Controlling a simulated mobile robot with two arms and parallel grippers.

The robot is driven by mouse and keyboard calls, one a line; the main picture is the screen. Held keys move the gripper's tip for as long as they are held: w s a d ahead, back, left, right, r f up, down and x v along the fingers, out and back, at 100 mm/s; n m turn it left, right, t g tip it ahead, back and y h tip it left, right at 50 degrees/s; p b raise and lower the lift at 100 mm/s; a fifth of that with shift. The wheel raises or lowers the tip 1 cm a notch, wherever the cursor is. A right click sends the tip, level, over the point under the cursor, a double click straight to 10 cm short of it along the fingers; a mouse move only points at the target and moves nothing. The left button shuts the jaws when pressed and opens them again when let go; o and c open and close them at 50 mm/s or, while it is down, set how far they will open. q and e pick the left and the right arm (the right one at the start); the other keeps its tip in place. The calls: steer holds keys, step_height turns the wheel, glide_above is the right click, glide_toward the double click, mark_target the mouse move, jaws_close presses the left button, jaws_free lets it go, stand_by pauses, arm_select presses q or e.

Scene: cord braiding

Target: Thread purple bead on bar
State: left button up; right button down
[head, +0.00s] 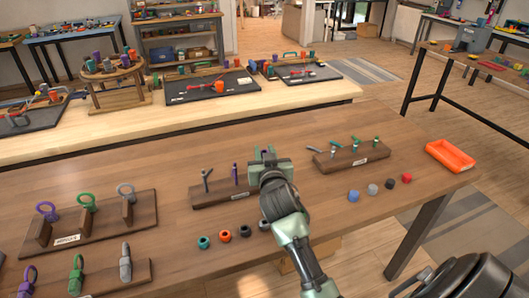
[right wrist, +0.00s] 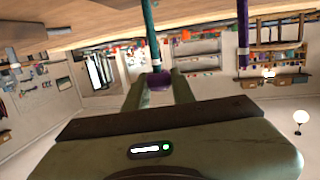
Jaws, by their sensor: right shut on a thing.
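A dark wooden block (head: 213,199) on the table holds upright bars. A grey bar (head: 206,180) and a purple bar (head: 235,174) show on it, and my gripper hides its right end. My right gripper (head: 265,153) is over that end, right of the purple bar. In the upside-down right wrist view, my right gripper (right wrist: 158,84) is shut on a purple bead (right wrist: 159,80). A teal bar (right wrist: 151,32) with a pale band lines up with the bead; whether it enters the hole I cannot tell. The purple bar (right wrist: 243,35) stands apart to the right. My left gripper is not in view.
Loose beads lie in front of the block, including a teal one (head: 204,242) and an orange one (head: 225,235). A second block with bars (head: 347,157) and an orange tray (head: 450,155) are to the right. Ring-topped pieces on a stand (head: 100,226) are at left.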

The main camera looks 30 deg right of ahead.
steer(key=shift+f+b, duration=0.7)
steer(key=shift+f, duration=0.45)
stand_by(0.4)
steer(key=c, duration=1.1)
jaws_free()
steer(key=o, duration=0.3)
steer(key=shift+o, duration=0.2)
steer(key=shift+s, duration=0.1)
steer(key=shift+p+v, duration=0.5)
steer(key=shift+v, duration=0.35)
steer(key=p+v, duration=0.1)
steer(key=v, duration=0.3)
steer(key=shift+p, duration=0.3)
